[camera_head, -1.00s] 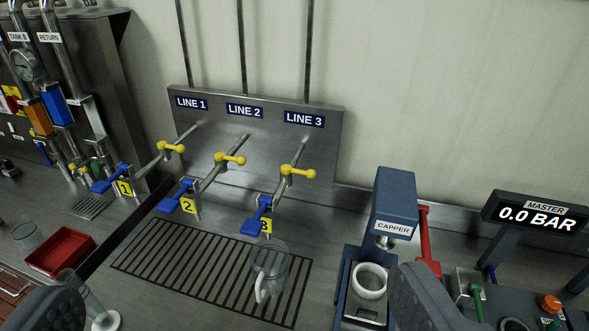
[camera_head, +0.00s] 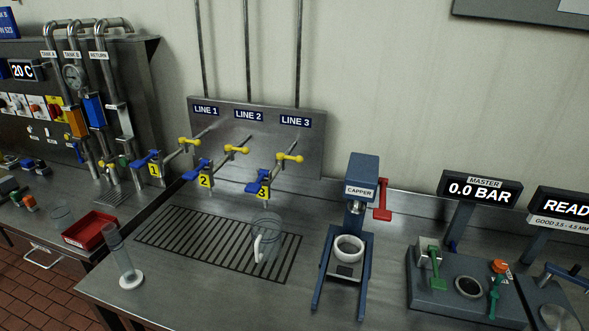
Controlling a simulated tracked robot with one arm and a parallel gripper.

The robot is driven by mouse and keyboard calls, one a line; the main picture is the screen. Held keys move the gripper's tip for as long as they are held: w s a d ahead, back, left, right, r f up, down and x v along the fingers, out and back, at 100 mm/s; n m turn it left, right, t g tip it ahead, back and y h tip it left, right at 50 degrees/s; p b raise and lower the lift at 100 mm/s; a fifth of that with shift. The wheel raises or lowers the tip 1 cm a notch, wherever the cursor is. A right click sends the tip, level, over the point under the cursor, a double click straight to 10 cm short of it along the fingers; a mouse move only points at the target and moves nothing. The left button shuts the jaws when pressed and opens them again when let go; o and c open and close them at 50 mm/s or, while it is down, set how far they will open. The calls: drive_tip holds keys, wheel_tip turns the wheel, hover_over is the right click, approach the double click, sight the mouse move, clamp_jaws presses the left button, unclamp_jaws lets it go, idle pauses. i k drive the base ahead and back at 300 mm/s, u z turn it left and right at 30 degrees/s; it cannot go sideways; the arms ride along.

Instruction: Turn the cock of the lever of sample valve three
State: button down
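Sample valve three comes off the steel panel under the LINE 3 label (camera_head: 295,121). Its blue lever (camera_head: 258,186) is at the front end of the pipe, pointing to the lower left, beside a yellow tag 3 (camera_head: 263,192). A yellow double-knob handle (camera_head: 289,158) sits further back on the same pipe. A clear jug (camera_head: 268,240) with a white handle stands on the drain grate below the valve. My gripper is not in view now.
Valve two's blue lever (camera_head: 196,172) is close on the left. The blue capper (camera_head: 360,175) with a red lever stands to the right. A clear cylinder (camera_head: 122,258) on a white base and a red tray (camera_head: 91,231) are at the left. MASTER display (camera_head: 480,190) reads 0.0 BAR.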

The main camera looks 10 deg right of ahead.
sight(280, 156)
drive_tip(key=k, duration=0.6)
drive_tip(key=u, duration=0.35)
drive_tip(key=i, duration=1.7)
drive_tip(key=z, duration=0.85)
drive_tip(key=i, duration=0.35)
drive_tip(key=z, duration=0.25)
